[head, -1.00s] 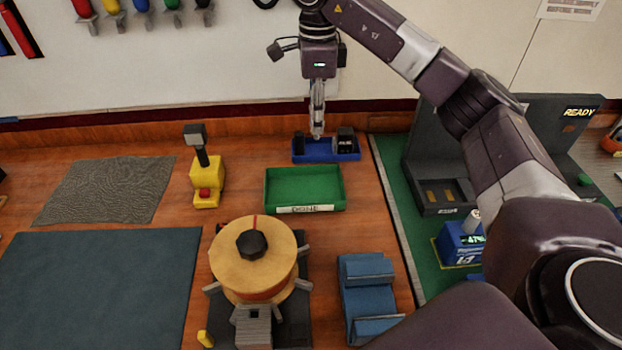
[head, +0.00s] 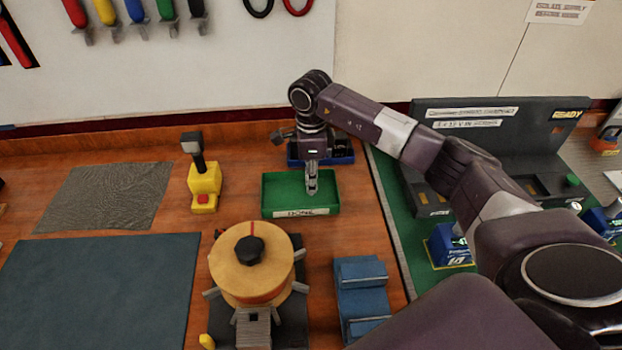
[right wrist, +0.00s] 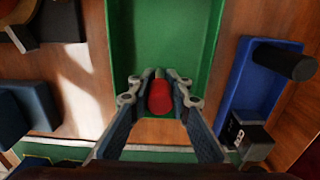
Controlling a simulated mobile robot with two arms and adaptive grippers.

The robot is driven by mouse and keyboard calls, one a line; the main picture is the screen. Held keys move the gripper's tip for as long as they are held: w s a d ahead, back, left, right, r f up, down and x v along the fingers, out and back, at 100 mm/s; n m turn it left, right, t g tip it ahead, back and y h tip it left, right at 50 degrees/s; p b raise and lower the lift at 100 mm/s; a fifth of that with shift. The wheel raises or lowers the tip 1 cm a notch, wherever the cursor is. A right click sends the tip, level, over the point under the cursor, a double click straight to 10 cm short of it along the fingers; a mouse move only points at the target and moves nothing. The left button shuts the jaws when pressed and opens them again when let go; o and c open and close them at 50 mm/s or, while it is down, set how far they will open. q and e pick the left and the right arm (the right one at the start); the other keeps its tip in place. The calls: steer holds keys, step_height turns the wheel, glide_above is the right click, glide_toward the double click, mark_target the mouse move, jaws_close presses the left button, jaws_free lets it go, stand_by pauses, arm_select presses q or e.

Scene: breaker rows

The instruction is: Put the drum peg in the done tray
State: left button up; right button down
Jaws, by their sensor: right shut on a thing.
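My right gripper (head: 312,190) is over the green tray labelled DONE (head: 302,212) in the head view. In the right wrist view the gripper (right wrist: 160,80) is shut on a small red peg (right wrist: 160,97), with the green tray (right wrist: 150,50) beneath. I see the peg's rounded red end; the fingers hide part of it. The gap between peg and tray floor is hard to judge. The wooden drum (head: 225,270) with a black knob stands in front of the tray. My left gripper is not in view.
A blue tray (head: 348,158) is behind the green tray; in the right wrist view it holds a black cylinder (right wrist: 284,60) and a black block (right wrist: 247,140). A yellow device (head: 205,180) stands left of the green tray, a blue block (head: 361,290) in front right. The teal mat (head: 95,290) is bare.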

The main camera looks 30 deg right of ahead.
steer(key=shift+f, duration=0.3)
steer(key=c, duration=1.8)
jaws_free()
steer(key=shift+r, duration=0.2)
steer(key=shift+w+r+b, duration=0.1)
steer(key=shift+r+b, duration=0.2)
steer(key=shift+r, duration=0.05)
step_height(320, 180, up, 10)
steer(key=b, duration=0.3)
steer(key=shift+f, duration=0.15)
steer(key=shift+r, duration=0.75)
